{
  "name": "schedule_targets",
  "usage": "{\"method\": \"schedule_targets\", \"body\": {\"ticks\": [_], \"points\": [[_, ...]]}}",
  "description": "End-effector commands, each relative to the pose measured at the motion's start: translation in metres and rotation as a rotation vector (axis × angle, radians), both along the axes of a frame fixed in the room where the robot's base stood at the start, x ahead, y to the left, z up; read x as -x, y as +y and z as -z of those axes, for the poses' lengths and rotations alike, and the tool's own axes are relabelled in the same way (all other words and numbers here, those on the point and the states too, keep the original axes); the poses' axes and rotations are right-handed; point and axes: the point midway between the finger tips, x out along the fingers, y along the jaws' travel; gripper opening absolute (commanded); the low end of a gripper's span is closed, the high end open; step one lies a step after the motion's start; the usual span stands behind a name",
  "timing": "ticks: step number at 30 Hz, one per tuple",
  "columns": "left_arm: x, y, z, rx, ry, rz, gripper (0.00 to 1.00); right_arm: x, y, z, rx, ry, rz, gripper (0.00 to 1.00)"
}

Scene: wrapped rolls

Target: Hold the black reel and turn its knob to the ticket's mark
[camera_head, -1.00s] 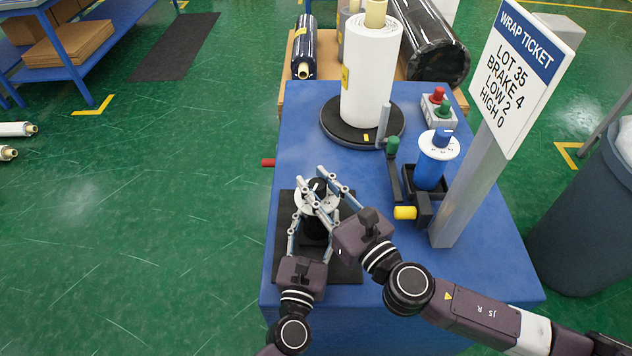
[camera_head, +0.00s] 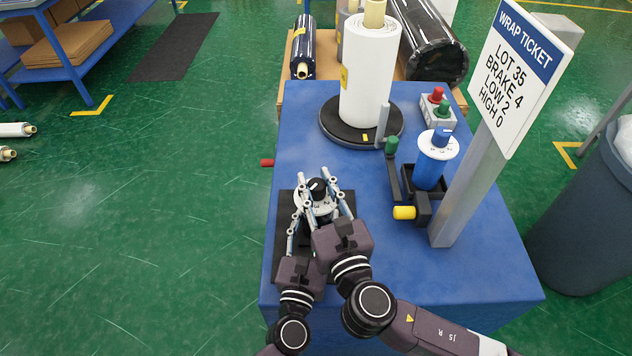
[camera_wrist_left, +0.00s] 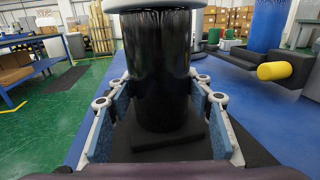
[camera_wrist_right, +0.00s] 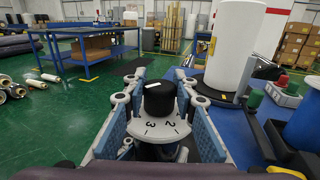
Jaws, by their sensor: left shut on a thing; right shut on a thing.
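The black reel (camera_wrist_left: 158,62) stands upright on a dark mat (camera_head: 285,225) on the blue table, mostly hidden by my grippers in the head view. My left gripper (camera_wrist_left: 160,86) is shut on the reel's body, one finger on each side. On top is a white dial (camera_wrist_right: 160,129) with a black knob (camera_wrist_right: 160,98); digits 3 and 2 show on its near side. My right gripper (camera_head: 314,177) is shut on the knob, its fingers either side. A pale line crosses the knob's top. The wrap ticket (camera_head: 517,65) reads LOT 35, BRAKE 4, LOW 2, HIGH 0.
A white roll (camera_head: 366,75) stands on a black turntable (camera_head: 340,128) behind. A blue reel (camera_head: 432,165) with its own dial, a yellow-ended part (camera_head: 404,213) and the ticket's grey post (camera_head: 462,195) are to the right. A button box (camera_head: 438,110) sits at the back right.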

Motion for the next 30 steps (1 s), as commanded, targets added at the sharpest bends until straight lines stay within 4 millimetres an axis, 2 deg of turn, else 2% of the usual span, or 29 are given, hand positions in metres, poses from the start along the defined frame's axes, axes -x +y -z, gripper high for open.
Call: {"method": "schedule_targets", "body": {"ticks": [2,3,8,16,20,30], "points": [[0.003,-0.002,0.008,0.003,0.017,0.007,0.04,0.001,0.001,0.000,0.001,-0.001,-0.002,0.01],[0.003,-0.002,0.008,0.003,0.017,0.007,0.04,0.001,0.001,0.000,0.001,-0.001,-0.002,0.28],[0.003,-0.002,0.008,0.003,0.017,0.007,0.04,0.000,0.000,0.001,0.001,0.000,-0.002,0.44],[0.003,-0.002,0.008,0.004,0.017,0.007,0.04,0.001,0.000,0.001,0.000,0.001,-0.001,0.44],[0.003,-0.002,0.008,0.004,0.017,0.007,0.04,0.010,-0.003,0.002,0.001,0.003,-0.002,0.44],[0.003,-0.002,0.008,0.003,0.017,0.006,0.04,0.074,-0.023,0.002,0.001,0.006,-0.002,0.44]]}}
